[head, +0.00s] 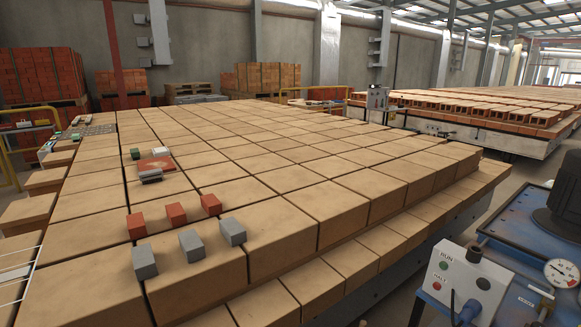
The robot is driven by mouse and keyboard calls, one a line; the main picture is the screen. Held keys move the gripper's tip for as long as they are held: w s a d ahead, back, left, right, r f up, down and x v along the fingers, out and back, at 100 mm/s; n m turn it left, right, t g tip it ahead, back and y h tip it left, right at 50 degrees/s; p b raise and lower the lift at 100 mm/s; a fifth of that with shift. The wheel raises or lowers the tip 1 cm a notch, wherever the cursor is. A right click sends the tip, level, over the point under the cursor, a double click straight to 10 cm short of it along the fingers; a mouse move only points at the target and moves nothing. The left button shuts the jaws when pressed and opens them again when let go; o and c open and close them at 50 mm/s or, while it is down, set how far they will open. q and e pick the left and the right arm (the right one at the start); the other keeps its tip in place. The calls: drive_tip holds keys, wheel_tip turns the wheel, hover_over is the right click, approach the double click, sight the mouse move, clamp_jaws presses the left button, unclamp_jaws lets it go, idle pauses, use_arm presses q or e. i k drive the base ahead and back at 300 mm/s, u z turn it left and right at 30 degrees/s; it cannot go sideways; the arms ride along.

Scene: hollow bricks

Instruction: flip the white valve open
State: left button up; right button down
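A small white lever-like piece (541,292) sits just left of and below a round pressure gauge (561,273) at the right edge of the head view. It looks like the white valve, but it is small and I cannot tell its exact position. It is on or beside a blue machine top (515,232) in the lower right corner. Neither of my grippers is in view, so their distance from the valve cannot be seen.
A grey control box (450,270) marked RUN and HALT, with a black knob, stands left of the valve. Stacked tan bricks (290,180) fill the middle. Small grey and red blocks (176,214) lie on them. A dark machine (560,205) stands behind the gauge.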

sight(550, 300)
drive_tip(key=z, duration=3.3)
drive_tip(key=i, duration=4.1)
drive_tip(key=u, duration=0.6)
